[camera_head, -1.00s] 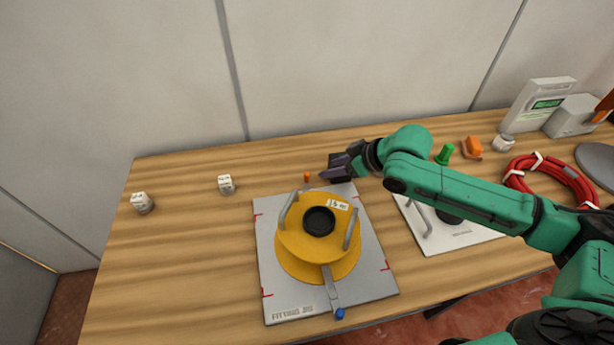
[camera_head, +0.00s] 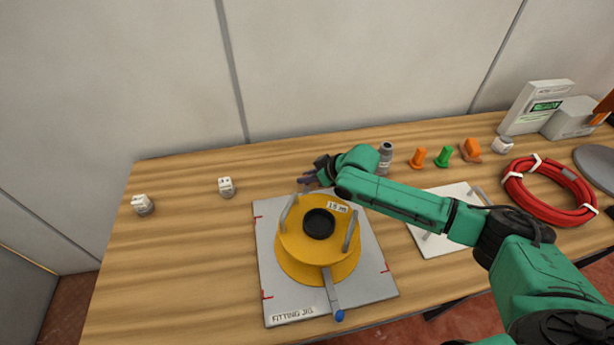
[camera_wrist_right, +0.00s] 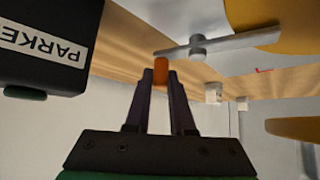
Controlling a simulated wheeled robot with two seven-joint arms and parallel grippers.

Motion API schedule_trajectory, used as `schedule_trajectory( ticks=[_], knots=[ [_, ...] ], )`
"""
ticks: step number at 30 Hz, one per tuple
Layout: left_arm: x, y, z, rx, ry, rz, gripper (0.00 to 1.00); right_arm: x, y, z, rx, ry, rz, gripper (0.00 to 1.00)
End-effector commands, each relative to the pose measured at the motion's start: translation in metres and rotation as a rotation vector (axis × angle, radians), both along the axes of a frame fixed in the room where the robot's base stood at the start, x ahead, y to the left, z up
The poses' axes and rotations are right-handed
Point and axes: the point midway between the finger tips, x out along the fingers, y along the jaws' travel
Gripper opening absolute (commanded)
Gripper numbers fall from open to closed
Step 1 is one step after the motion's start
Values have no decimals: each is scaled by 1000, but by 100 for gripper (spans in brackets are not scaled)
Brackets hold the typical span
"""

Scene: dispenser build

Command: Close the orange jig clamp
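The grey jig plate (camera_head: 285,301), marked FITTING JIG, lies on the table and carries a yellow round part (camera_head: 300,262) with a black centre. The orange jig clamp is mostly hidden behind my right gripper in the head view. My left gripper is out of view.
The blue-tipped clamp (camera_head: 334,295) reaches over the yellow part's front edge. A grey bottle (camera_head: 385,160), orange and green pegs, a white plate (camera_head: 441,243) and a red hose coil (camera_head: 545,208) lie to the right. The left table is mostly clear.

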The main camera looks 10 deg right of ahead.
Motion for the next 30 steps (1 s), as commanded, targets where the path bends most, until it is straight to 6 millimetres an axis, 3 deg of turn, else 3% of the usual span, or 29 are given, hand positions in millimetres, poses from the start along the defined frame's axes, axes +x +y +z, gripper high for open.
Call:
schedule_trajectory(
  ticks=[8,16,26,27,29,30],
  knots=[
    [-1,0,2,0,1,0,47,1,2,0,0,5,69,0],
    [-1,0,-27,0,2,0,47,3,11,-6,2,2,269,0],
    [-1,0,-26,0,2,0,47,1,13,-1,1,3,301,0],
    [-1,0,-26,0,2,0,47,1,12,-1,1,3,301,30],
    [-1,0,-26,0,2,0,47,1,12,-1,1,2,301,52],
    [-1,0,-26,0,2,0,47,1,12,0,1,2,301,52]
  ],
)
